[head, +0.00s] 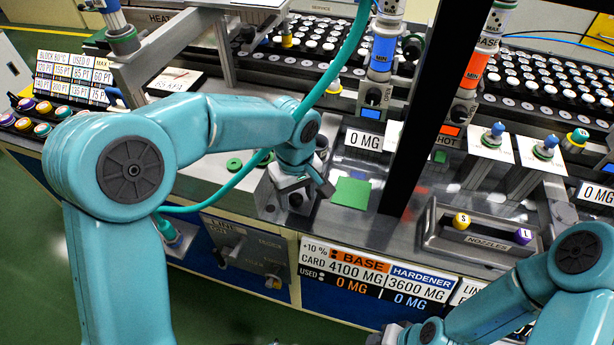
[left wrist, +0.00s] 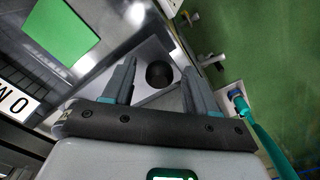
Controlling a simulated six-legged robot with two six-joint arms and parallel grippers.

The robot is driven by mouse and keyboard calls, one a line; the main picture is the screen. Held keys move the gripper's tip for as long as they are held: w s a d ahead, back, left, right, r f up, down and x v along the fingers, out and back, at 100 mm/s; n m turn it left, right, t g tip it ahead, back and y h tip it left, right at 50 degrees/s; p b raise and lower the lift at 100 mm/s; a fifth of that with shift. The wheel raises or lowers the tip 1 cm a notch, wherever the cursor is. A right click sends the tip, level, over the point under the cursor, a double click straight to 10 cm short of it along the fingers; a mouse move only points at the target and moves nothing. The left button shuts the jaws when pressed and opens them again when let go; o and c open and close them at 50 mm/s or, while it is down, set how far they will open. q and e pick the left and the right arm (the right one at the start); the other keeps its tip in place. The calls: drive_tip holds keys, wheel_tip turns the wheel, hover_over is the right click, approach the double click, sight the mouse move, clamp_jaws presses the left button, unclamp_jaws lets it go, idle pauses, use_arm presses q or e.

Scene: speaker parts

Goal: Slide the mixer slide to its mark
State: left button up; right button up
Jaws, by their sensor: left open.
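My left gripper (head: 303,190) is open over the silver bench top, left of a green square (head: 350,192). In the left wrist view, the open fingers of my left gripper (left wrist: 159,68) stand on either side of a round black knob (left wrist: 159,75) on a grey metal plate (left wrist: 150,46). The knob appears to belong to the mixer slide; no label confirms this. I cannot tell whether the fingers touch it. In the head view the gripper partly hides this piece. I cannot make out a mark for certain. My right gripper is only partly visible at the bottom edge.
A nozzle tray (head: 470,242) with yellow and purple-topped nozzles lies to the right. Blue and orange dispensers (head: 382,52) stand at the back. The green square also shows in the left wrist view (left wrist: 60,28).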

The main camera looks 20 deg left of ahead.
sight(304, 189)
use_arm(q)
drive_tip(key=c, duration=1)
drive_tip(key=shift+w, duration=0.25)
drive_tip(key=shift+c, duration=0.2)
drive_tip(key=shift+w+d+p, duration=0.1)
drive_tip(key=shift+w+p, duration=1.25)
drive_tip(key=shift+w, duration=0.95)
drive_tip(key=shift+w+r+p, duration=0.1)
drive_tip(key=shift+w+p, duration=1.15)
drive_tip(key=shift+w, duration=0.6)
drive_tip(key=shift+w+d+p, duration=0.15)
drive_tip(key=shift+w+p, duration=2.4)
drive_tip(key=shift+w, duration=0.65)
drive_tip(key=o, duration=1.1)
drive_tip(key=shift+s, duration=0.1)
drive_tip(key=shift+o, duration=0.2)
